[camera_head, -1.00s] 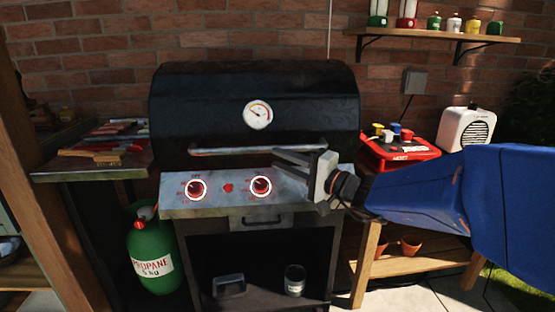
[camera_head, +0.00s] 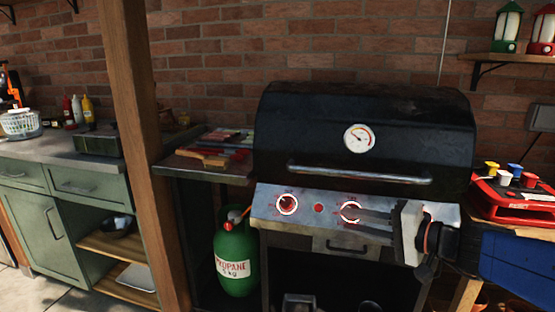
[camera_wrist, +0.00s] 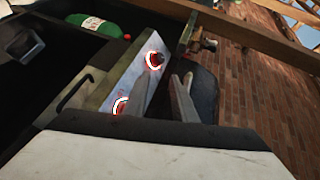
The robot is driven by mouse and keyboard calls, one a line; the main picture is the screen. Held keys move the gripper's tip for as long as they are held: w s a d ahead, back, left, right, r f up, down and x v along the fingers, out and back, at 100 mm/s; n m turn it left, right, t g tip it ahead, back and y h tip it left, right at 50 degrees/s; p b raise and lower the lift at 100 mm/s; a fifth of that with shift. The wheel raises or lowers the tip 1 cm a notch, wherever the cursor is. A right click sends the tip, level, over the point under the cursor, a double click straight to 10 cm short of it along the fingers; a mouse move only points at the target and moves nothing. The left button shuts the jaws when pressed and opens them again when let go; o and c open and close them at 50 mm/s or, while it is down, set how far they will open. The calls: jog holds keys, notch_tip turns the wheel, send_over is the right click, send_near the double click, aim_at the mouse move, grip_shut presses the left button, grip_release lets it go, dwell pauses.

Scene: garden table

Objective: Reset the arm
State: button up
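My gripper (camera_head: 354,213) is at the right in the head view, in front of the black grill's (camera_head: 365,105) silver control panel (camera_head: 377,195). Its fingers point left and overlap the right knob (camera_head: 350,212) in the picture; I cannot tell whether they touch it. The wrist view shows the two fingers apart with nothing between them (camera_wrist: 160,92). The left knob (camera_head: 287,204) and a small red button (camera_head: 319,208) are uncovered. The grill lid is shut, with its handle (camera_head: 358,174) across the front and a dial (camera_head: 359,138) above.
A green propane bottle (camera_head: 235,262) stands left of the grill. A side shelf (camera_head: 190,170) holds tools. A wooden post (camera_head: 140,130) rises before a green cabinet (camera_head: 38,222) at the left. A red toolbox (camera_head: 513,200) stands at the right.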

jog(key=s+a+f+n+g+h, duration=0.2)
jog(key=s+f+n+g+h, duration=0.3)
jog(key=s+f, duration=0.55)
jog(key=s+d+n+h, duration=0.1)
jog(key=s+d+h, duration=0.2)
jog(key=d, duration=0.3)
jog(key=s+d+f+n+g+h, duration=0.1)
jog(key=s+d+h, duration=0.2)
jog(key=d, duration=0.3)
jog(key=shift+s, duration=0.4)
